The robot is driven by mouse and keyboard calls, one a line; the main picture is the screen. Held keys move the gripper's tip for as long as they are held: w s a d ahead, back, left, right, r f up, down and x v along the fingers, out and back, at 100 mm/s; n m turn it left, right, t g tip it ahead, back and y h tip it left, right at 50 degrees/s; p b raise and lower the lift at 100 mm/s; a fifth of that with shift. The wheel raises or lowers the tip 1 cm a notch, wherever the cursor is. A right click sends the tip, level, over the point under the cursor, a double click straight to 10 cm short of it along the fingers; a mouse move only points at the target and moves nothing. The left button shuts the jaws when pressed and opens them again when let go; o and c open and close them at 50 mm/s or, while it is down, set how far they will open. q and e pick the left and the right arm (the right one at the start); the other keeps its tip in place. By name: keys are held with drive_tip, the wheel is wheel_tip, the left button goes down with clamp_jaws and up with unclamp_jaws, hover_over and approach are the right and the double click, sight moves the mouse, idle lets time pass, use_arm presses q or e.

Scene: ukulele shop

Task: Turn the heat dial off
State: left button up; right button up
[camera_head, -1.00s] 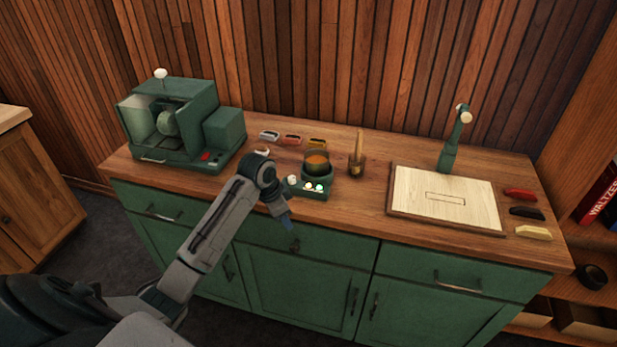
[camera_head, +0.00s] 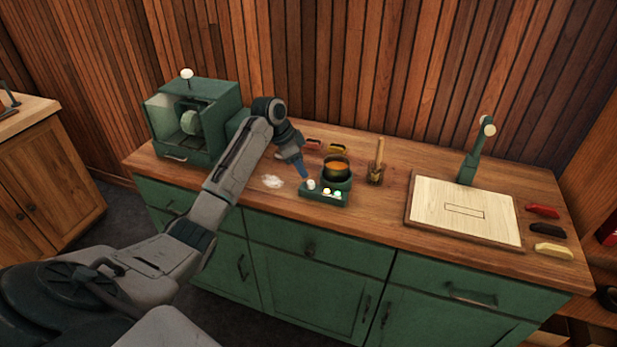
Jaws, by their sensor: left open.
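The green glue-pot heater (camera_head: 323,196) sits near the front edge of the counter, with a round pot (camera_head: 336,169) of amber liquid on it. Its front panel has a white round dial (camera_head: 311,184) at the left and two glowing lights, one yellowish and one green. My left gripper (camera_head: 305,175) points down just above and beside the dial. It is open with nothing visible in it; whether a finger touches the dial cannot be told. My right gripper is not in view.
A brush in a holder (camera_head: 376,172) stands right of the pot. A green machine (camera_head: 196,125) is at the left, partly behind my arm. A pale board (camera_head: 462,212) and green lever tool (camera_head: 476,155) are at the right. A white patch (camera_head: 271,181) lies left of the heater.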

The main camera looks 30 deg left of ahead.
sight(310, 182)
use_arm(q)
drive_tip(key=p+x, duration=0.1)
drive_tip(key=x, duration=0.4)
drive_tip(key=shift+w+d+f+p, duration=0.15)
drive_tip(key=shift+d+f+p, duration=0.05)
drive_tip(key=shift+f+p, duration=0.15)
drive_tip(key=shift+w+d+f, duration=0.1)
drive_tip(key=shift+w+f, duration=0.1)
drive_tip(key=shift+f, duration=0.45)
drive_tip(key=c, duration=1)
